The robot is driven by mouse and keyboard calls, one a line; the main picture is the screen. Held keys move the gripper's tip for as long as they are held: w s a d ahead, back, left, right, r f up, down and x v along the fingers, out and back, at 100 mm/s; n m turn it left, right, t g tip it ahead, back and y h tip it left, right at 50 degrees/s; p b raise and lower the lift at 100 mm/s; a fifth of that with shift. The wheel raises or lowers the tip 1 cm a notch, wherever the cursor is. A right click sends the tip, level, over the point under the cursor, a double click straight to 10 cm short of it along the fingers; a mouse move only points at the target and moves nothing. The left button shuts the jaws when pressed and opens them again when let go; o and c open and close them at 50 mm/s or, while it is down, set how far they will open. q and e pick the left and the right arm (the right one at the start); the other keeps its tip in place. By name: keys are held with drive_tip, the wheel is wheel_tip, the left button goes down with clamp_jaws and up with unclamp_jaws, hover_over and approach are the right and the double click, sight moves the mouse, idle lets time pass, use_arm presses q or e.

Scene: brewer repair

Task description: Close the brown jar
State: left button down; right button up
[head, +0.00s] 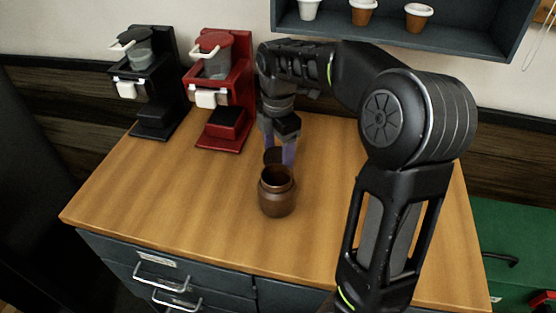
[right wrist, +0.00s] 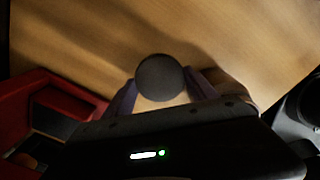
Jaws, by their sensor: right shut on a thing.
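The brown jar (head: 277,197) stands upright and open-topped on the wooden counter, and I can see into its dark mouth. My right gripper (head: 279,153) is just behind the jar, pointing down. It is shut on a dark round lid (head: 273,156), which shows partly behind the jar's rim. In the right wrist view the lid (right wrist: 160,78) is a dark disc between the two purple fingertips (right wrist: 160,84). I cannot tell whether the lid touches the counter. My left gripper is not in view.
A black brewer (head: 145,85) and a red brewer (head: 222,95) stand at the back left of the counter (head: 160,190). A shelf with several cups (head: 362,12) hangs above. The counter left of the jar is clear. A green box (head: 515,245) is at the right.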

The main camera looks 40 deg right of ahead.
sight(278, 156)
wheel_tip(278, 156, up, 7)
drive_tip(key=shift+f, duration=0.2)
idle(0.6)
